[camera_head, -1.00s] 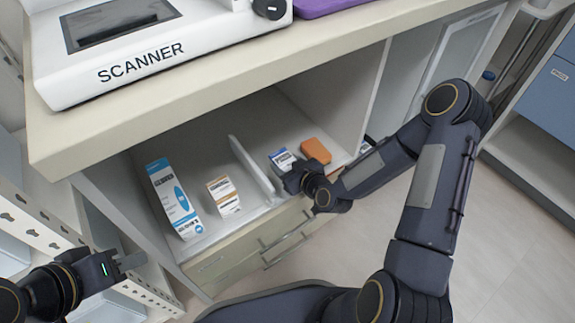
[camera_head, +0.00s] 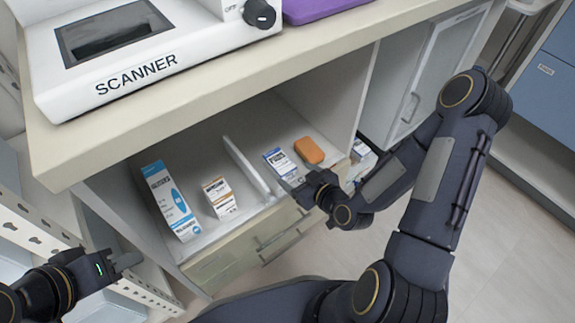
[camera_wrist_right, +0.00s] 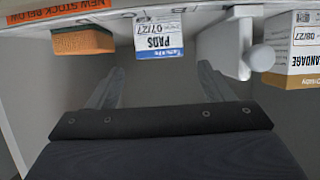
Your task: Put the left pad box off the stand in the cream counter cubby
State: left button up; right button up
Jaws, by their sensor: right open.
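A small white-and-blue pad box (camera_head: 279,163) stands in the cream counter's cubby (camera_head: 262,118), right of the white divider and beside an orange block (camera_head: 309,151). My right gripper (camera_head: 300,190) is at the cubby's front edge, just in front of this box. In the right wrist view, the box marked PADS (camera_wrist_right: 160,38) lies beyond the open fingertips (camera_wrist_right: 160,75), with a visible gap and nothing between the fingers. My left gripper (camera_head: 128,262) is low at the left, away from the boxes; its jaw state is unclear.
Left of the divider (camera_head: 246,165) stand a tall blue-and-white box (camera_head: 168,200) and a bandage box (camera_head: 220,197). Another small box (camera_head: 361,150) shows beyond the cubby's right wall, partly hidden by my right arm. A scanner (camera_head: 140,50) sits on the counter above.

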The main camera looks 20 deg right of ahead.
jog(key=s+d+r+m+g+h, duration=0.25)
jog(key=s+d+r+g, duration=0.35)
jog(key=r, duration=0.5)
jog(key=s+a+r+m+y, duration=0.1)
jog(key=s+r, duration=0.3)
jog(key=s, duration=0.3)
jog(key=s+a+r+m+g, duration=0.1)
jog(key=s+r+m, duration=0.1)
jog(key=s+r, duration=0.2)
jog(key=s, duration=0.3)
jog(key=shift+s+a+r+y, duration=0.15)
jog(key=shift+a+r+y, duration=0.15)
jog(key=shift+y, duration=0.05)
